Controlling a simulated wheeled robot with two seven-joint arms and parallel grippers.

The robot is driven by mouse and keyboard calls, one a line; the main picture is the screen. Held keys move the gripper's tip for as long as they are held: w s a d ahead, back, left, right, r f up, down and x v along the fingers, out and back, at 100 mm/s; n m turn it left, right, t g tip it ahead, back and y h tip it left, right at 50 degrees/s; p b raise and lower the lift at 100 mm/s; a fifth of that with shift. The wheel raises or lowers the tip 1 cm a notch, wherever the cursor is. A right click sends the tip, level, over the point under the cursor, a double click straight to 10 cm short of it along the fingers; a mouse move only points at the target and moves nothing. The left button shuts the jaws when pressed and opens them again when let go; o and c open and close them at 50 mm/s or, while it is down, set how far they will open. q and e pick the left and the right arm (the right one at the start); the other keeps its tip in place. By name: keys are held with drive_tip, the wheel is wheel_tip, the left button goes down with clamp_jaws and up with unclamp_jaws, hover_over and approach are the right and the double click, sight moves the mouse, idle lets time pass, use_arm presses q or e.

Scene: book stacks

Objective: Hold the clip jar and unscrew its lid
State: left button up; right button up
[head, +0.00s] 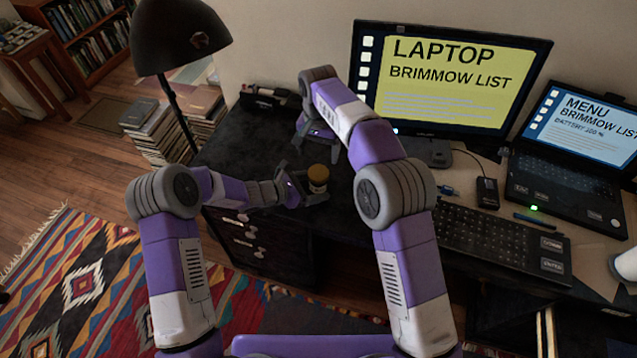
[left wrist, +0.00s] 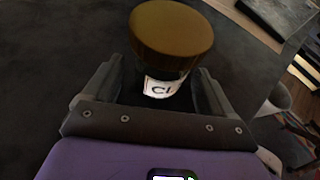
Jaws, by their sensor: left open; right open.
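The clip jar (head: 318,187) stands upright on the dark desk, with a brownish-yellow lid (head: 318,173) on it. In the left wrist view the lid (left wrist: 172,28) is a wide brown disc above a white label (left wrist: 162,87) reading "Cl". My left gripper (head: 304,190) is open, low beside the jar. In the left wrist view its fingers (left wrist: 158,82) stand on either side of the jar's body; contact cannot be told. My right gripper (head: 306,143) is open, behind the jar and apart from it; its fingertips are small and dim.
A monitor (head: 449,78), a keyboard (head: 490,238), a mouse (head: 487,192) and a laptop (head: 570,165) fill the desk's right side. A lamp (head: 178,38) rises at the left. A black tray (head: 267,97) sits at the back. The dark desktop around the jar is mostly clear.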

sight(318, 172)
use_arm(q)
drive_tip(key=shift+x, duration=1)
clamp_jaws()
use_arm(e)
drive_tip(key=m, duration=0.4)
drive_tip(key=shift+m, duration=0.3)
drive_tip(key=shift+f, duration=4.05)
